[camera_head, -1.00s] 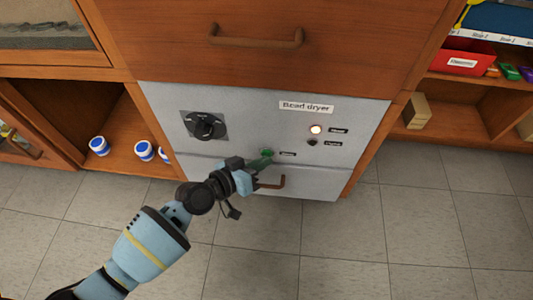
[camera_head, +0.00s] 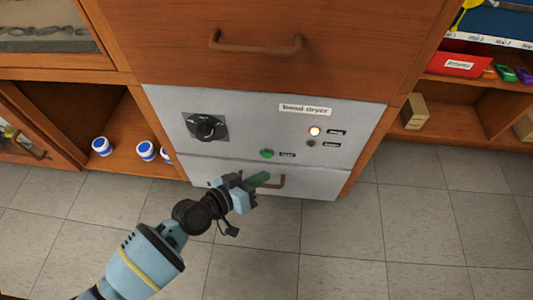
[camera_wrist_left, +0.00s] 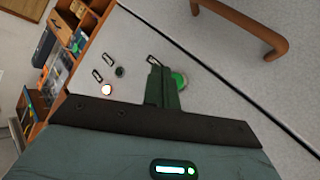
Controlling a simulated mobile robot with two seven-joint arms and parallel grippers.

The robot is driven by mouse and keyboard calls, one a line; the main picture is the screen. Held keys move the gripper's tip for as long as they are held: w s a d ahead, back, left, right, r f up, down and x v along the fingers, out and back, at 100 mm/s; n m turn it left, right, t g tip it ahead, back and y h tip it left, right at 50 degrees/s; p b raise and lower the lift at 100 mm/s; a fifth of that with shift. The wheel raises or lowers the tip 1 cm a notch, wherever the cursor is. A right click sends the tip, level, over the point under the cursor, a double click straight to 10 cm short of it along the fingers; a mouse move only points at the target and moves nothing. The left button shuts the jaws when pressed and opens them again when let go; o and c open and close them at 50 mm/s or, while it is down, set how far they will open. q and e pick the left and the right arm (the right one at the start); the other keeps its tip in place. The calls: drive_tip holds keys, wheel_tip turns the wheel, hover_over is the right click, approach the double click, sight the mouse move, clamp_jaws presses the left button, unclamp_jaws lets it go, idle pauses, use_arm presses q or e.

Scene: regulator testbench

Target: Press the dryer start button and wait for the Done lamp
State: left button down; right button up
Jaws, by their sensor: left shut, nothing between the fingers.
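The bead dryer's grey front panel (camera_head: 240,118) faces me in the head view. Its round green start button (camera_head: 267,153) sits low on the panel, in clear view; it also shows in the left wrist view (camera_wrist_left: 180,80), beside my fingers. Of the two lamps at the right, the upper one (camera_head: 315,131) is lit and the lower one (camera_head: 310,143) is dark; their labels are too small to read. My left gripper (camera_head: 262,178) is shut and empty, below the button and apart from it in the head view. My right gripper is not in view.
A black knob (camera_head: 206,127) is on the panel's left. A drawer with a brown handle (camera_head: 270,182) lies just below the panel, close to my left gripper. Blue-and-white jars (camera_head: 146,150) stand on the shelf at left. The tiled floor in front is open.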

use_arm(q)
drive_tip(key=shift+s, duration=1)
drive_tip(key=shift+r, duration=0.1)
